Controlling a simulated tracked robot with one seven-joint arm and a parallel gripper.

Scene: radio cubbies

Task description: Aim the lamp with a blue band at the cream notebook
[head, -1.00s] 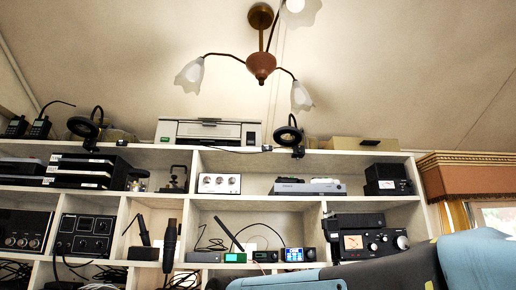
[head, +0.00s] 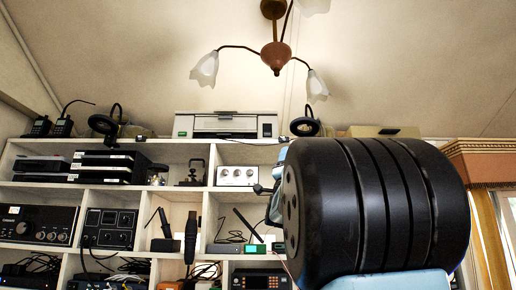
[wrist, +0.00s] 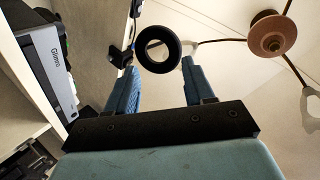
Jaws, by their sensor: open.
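Two black ring-headed lamps stand on the top of the shelving in the head view: a left lamp (head: 95,126) and a right lamp (head: 296,128). I cannot make out a blue band on either. In the wrist view a black lamp ring (wrist: 141,51) shows just beyond the fingertips, roughly between them. My gripper (wrist: 159,78) is open, with two blue fingers apart and nothing visibly held. Whether a finger touches the lamp is unclear. In the head view my gripper is hidden behind my arm. I cannot identify a cream notebook.
A white printer (head: 210,126) stands between the lamps on the shelf top; it is close on the left in the wrist view (wrist: 46,62). A beige box (head: 365,131) lies right of the right lamp. A ceiling light (head: 275,55) hangs above. Radios fill the cubbies below.

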